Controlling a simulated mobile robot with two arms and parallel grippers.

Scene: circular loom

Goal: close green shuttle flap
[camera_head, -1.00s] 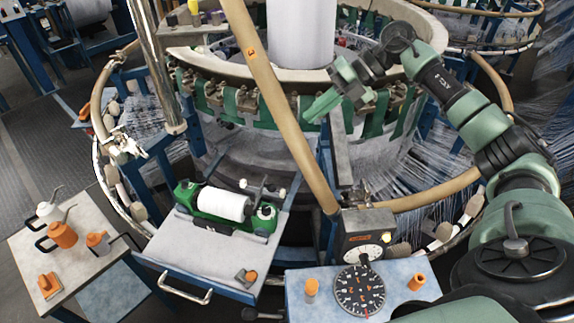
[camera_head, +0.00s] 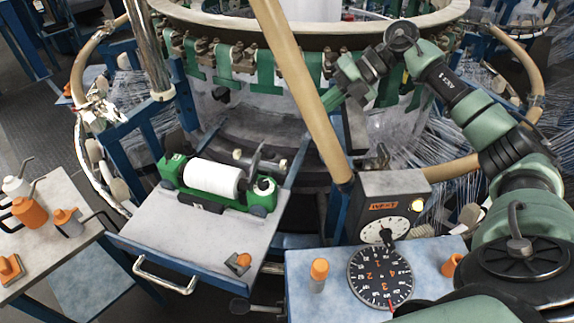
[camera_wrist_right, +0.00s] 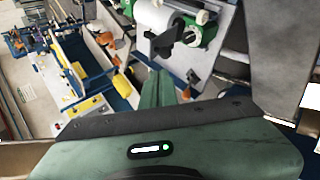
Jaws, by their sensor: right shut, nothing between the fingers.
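The green shuttle (camera_head: 178,188) holds a white bobbin (camera_head: 213,178) and rests on the sliding tray in front of the loom. Its grey flap (camera_head: 256,158) appears to stand up at the shuttle's right end, raised off the body. The wrist view shows the shuttle (camera_wrist_right: 205,36) and the dark flap (camera_wrist_right: 166,38) beyond the fingertips. My right gripper (camera_head: 334,98) is above and to the right of the shuttle, apart from it. Its green fingers (camera_wrist_right: 166,78) are shut and empty. My left gripper is not in view.
A tan sloping tube (camera_head: 295,85) stands between my right gripper and the shuttle in the head view. The tray (camera_head: 185,240) carries a small orange-topped block (camera_head: 238,262). A dial box (camera_head: 395,205) stands at the right. Oil cans (camera_head: 30,212) sit on a left side table.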

